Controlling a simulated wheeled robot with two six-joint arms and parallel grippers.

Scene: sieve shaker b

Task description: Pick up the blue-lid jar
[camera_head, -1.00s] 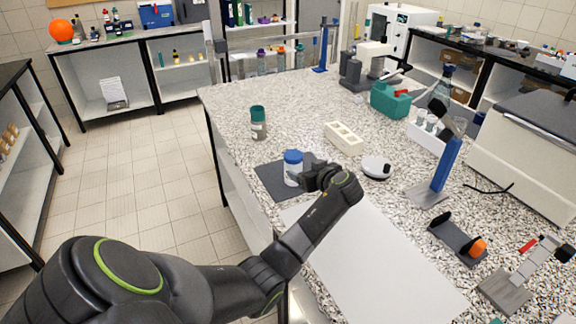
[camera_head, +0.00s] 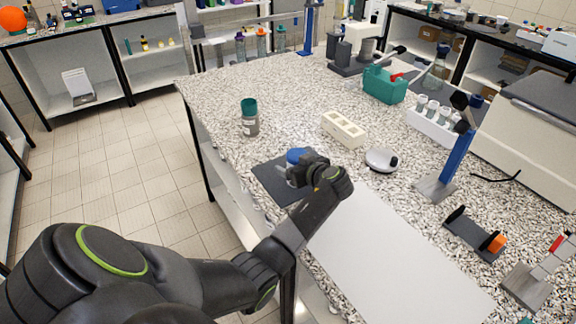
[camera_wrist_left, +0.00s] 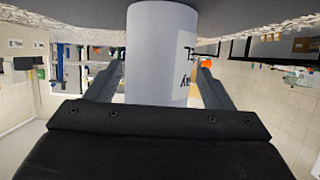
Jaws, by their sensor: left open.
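The blue-lid jar (camera_head: 296,155) stands upright on the dark mat (camera_head: 268,177). In the head view its lid shows above my left gripper (camera_head: 294,174), which hides most of its body. In the left wrist view the jar's pale body (camera_wrist_left: 155,50), with a printed label, stands between the two fingers of my open left gripper (camera_wrist_left: 160,80). The picture there is upside down, and the lid is not visible. Whether either finger touches the jar cannot be told. My right gripper is not in view.
A green-capped jar (camera_head: 250,117) stands behind to the left. A cream block with holes (camera_head: 344,129) and a round white device (camera_head: 381,159) lie to the right. A white sheet (camera_head: 390,255) covers the front. A blue stand (camera_head: 452,150) rises farther right.

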